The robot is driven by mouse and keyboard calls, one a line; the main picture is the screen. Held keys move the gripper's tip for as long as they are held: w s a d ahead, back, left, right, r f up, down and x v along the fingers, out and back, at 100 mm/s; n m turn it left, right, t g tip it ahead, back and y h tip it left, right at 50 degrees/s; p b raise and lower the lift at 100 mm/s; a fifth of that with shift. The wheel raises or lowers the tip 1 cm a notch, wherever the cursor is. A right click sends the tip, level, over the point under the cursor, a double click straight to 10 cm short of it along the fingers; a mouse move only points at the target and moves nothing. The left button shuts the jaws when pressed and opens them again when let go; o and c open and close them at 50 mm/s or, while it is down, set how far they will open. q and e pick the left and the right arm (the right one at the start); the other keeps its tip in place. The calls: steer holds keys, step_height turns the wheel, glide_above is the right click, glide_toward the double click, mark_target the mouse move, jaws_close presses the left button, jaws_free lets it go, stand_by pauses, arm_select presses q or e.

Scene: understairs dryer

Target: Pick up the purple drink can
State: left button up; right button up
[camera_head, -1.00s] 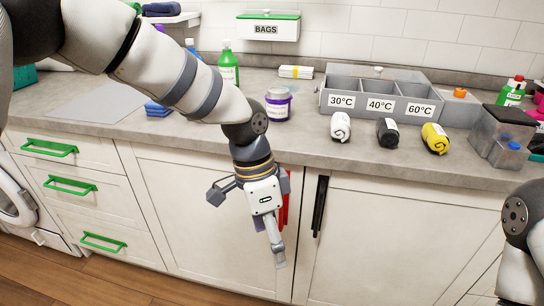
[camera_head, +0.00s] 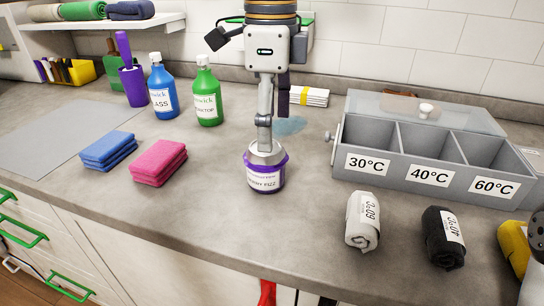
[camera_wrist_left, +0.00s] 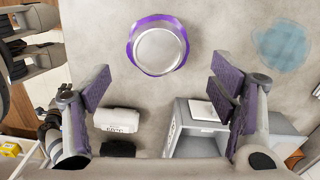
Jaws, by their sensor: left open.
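The purple drink can (camera_head: 265,180) stands upright on the grey counter, with a silver top and a white label. In the left wrist view the can (camera_wrist_left: 158,50) is seen from above, past the fingertips and centred between the two fingers' lines. My left gripper (camera_head: 273,128) points down over the can in the head view, and one finger overlaps the can's top edge there. In the wrist view the left gripper (camera_wrist_left: 160,86) is open with nothing between its purple-padded fingers. Whether a finger touches the can is unclear.
Blue (camera_head: 163,90) and green (camera_head: 207,95) bottles stand behind left. Pink (camera_head: 158,162) and blue (camera_head: 107,150) cloths lie left. A grey three-bin sorter (camera_head: 400,180) stands right, with white (camera_head: 362,222) and black (camera_head: 442,238) rolls before it. A bluish wet patch (camera_head: 288,125) lies behind the can.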

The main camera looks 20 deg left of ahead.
mark_target(267, 169)
arm_select(q)
steer(key=f, duration=0.9)
steer(key=shift+s+a, duration=0.25)
steer(key=shift+a, duration=0.1)
steer(key=shift+f, duration=0.2)
steer(key=shift+w, duration=0.1)
steer(key=c, duration=1.1)
